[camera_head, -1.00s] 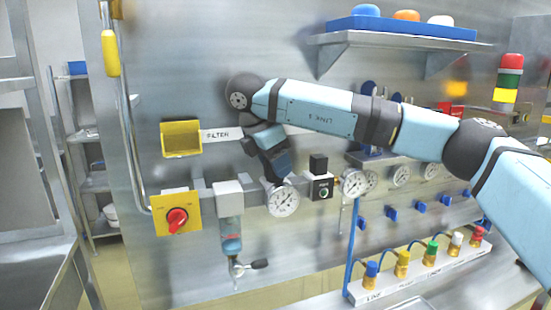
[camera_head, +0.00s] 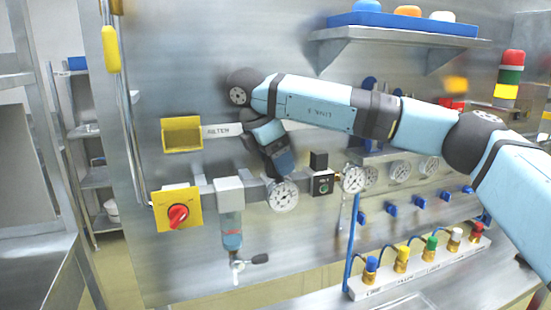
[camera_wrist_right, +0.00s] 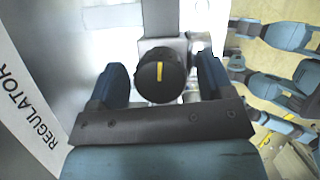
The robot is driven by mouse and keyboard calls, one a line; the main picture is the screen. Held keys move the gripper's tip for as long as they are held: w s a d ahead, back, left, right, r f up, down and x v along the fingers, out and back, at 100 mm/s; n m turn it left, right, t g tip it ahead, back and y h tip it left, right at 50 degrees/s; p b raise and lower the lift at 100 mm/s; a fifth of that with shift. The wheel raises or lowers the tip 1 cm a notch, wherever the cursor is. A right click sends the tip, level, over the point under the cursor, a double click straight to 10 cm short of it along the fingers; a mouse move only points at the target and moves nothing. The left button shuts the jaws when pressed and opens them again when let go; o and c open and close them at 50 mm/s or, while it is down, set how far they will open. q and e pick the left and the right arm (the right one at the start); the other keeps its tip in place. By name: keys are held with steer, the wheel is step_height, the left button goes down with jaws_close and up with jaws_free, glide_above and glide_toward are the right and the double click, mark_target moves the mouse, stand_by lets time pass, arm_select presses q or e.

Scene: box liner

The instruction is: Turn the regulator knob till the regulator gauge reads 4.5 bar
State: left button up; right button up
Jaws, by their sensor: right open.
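The regulator knob (camera_wrist_right: 161,75) is black and round with a yellow mark on its face, in the right wrist view. My right gripper (camera_wrist_right: 163,68) is open, with one dark blue finger on each side of the knob and a gap visible beside it. In the head view my right gripper (camera_head: 279,163) points down just above the regulator gauge (camera_head: 283,195), and the knob is hidden behind it. The gauge has a white round dial; its reading is too small to tell. My left gripper does not show clearly in any view.
A red rotary switch (camera_head: 178,216) on a yellow plate and a filter (camera_head: 230,215) are left of the gauge. A black-topped valve block (camera_head: 321,182) and a second gauge (camera_head: 353,178) are close on the right. A shelf (camera_head: 400,38) is above the arm.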

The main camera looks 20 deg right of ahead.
steer(key=shift+r, duration=0.1)
steer(key=v, duration=1.3)
steer(key=shift+a+r, duration=0.15)
steer(key=shift+r, duration=0.2)
